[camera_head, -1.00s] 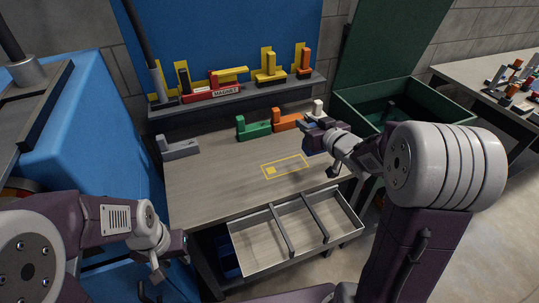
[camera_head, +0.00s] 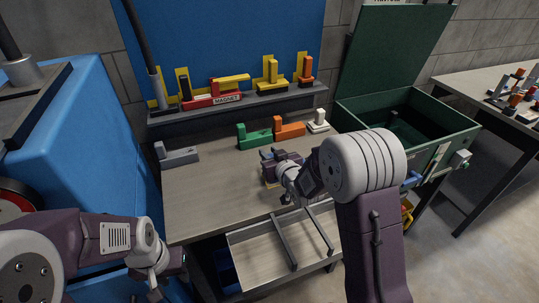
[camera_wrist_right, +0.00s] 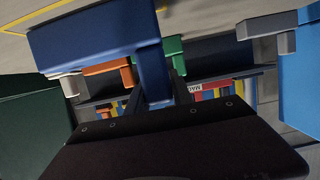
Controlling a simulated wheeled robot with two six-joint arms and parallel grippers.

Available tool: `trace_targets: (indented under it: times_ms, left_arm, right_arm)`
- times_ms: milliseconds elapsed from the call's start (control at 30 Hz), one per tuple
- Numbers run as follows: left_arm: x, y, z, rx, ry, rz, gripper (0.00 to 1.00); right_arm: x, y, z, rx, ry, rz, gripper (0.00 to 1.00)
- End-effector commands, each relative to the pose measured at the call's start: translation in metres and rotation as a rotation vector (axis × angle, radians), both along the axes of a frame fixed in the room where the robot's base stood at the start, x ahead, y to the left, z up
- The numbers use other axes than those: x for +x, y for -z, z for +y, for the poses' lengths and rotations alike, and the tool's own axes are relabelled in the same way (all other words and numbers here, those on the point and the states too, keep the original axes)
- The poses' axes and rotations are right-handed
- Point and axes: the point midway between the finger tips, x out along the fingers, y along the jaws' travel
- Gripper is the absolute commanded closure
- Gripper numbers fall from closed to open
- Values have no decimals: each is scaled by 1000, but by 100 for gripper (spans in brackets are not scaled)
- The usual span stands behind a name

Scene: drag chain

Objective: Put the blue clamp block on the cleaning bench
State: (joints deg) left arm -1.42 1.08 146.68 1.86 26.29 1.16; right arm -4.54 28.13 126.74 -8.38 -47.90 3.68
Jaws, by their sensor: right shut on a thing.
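The blue clamp block (camera_wrist_right: 95,38) is held in my right gripper and fills the upper left of the right wrist view. My right gripper (camera_head: 270,166) is shut on it, above the middle of the grey bench top (camera_head: 215,200). In the head view, the gripper mostly hides the block. The gripper covers most of a yellow outline on the bench, of which a bit shows. Whether the block touches the bench cannot be told. My left gripper (camera_head: 160,282) hangs low at the left, off the bench; its fingers are too unclear to judge.
Grey (camera_head: 178,156), green (camera_head: 254,137), orange (camera_head: 288,129) and white (camera_head: 318,122) blocks stand along the bench's back. Behind them is a shelf with a red magnet (camera_head: 212,100) and coloured parts. An open drawer (camera_head: 265,260) lies in front; an open green bin (camera_head: 425,115) stands right.

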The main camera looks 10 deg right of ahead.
Motion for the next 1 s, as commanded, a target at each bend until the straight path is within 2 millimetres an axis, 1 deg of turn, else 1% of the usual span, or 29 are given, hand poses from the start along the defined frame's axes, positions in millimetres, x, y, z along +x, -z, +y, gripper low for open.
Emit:
trace_targets:
  times_ms: [167,333,367,400,433,700,833,967,1000]
  left_arm:
    - [0,-1,0,0,0,0,64]
    - [0,5,0,0,0,0,64]
    - [0,5,0,0,0,0,64]
    - [0,4,0,0,0,0,64]
    - [0,4,0,0,0,0,64]
    - [0,3,0,0,0,0,64]
    - [0,-3,0,0,0,0,64]
    - [0,-3,0,0,0,0,64]
    - [0,-3,0,0,0,0,64]
  right_arm:
    - [0,-2,0,0,0,-4,100]
    - [0,4,0,0,0,-4,100]
    - [0,4,0,0,0,-1,70]
    - [0,3,0,0,0,-1,59]
    - [0,3,0,0,0,-1,51]
    - [0,3,0,0,0,-1,51]
    - [-1,-4,0,0,0,-1,51]
    - [-24,-10,-5,-1,0,-1,51]
    - [-34,-13,-7,0,0,-2,51]
